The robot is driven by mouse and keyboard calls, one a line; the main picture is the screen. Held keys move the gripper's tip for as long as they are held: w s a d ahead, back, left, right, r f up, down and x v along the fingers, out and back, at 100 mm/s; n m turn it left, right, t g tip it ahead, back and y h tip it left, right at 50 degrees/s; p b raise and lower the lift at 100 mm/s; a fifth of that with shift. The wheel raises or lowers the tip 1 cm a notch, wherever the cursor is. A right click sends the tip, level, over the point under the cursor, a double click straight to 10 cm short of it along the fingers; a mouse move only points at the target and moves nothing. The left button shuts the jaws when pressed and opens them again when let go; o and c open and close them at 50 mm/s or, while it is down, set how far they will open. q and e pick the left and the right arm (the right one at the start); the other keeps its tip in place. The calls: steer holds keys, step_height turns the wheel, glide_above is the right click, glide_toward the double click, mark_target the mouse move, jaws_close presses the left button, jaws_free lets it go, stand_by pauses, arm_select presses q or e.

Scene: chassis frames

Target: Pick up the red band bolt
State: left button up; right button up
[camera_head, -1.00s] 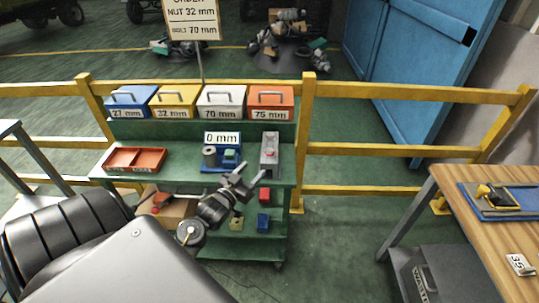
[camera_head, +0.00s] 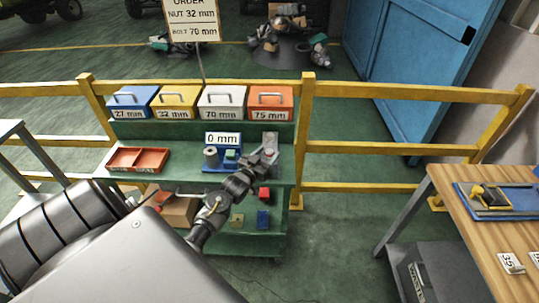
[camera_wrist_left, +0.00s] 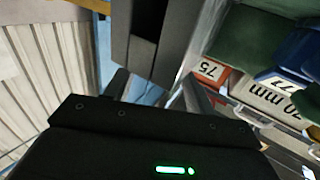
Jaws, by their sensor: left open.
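I cannot clearly make out a bolt with a red band in either view. A grey fixture (camera_head: 271,138) stands at the right end of the green cart's top. In the earlier head view it has a small red spot on its near part. My left gripper (camera_head: 268,160) is open at the near part of this fixture and partly hides it. I cannot tell whether they touch. In the left wrist view the open fingers (camera_wrist_left: 155,90) show in front of a dark grey block (camera_wrist_left: 150,40). I see nothing clearly held. My right gripper is not in view.
Blue, yellow, white and orange bins (camera_head: 221,101) line the cart's back. An orange tray (camera_head: 137,160) and a blue measuring stand (camera_head: 218,160) are on its top (camera_head: 185,174). Red and blue blocks sit below. A yellow rail (camera_head: 415,92) runs behind; a wooden table (camera_head: 480,225) is right.

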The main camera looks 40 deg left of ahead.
arm_select(q)
steer(key=shift+w, duration=0.3)
steer(key=shift+s, duration=0.1)
jaws_close()
step_height(320, 180, up, 10)
steer(key=shift+b, duration=0.9)
steer(key=shift+a, duration=0.15)
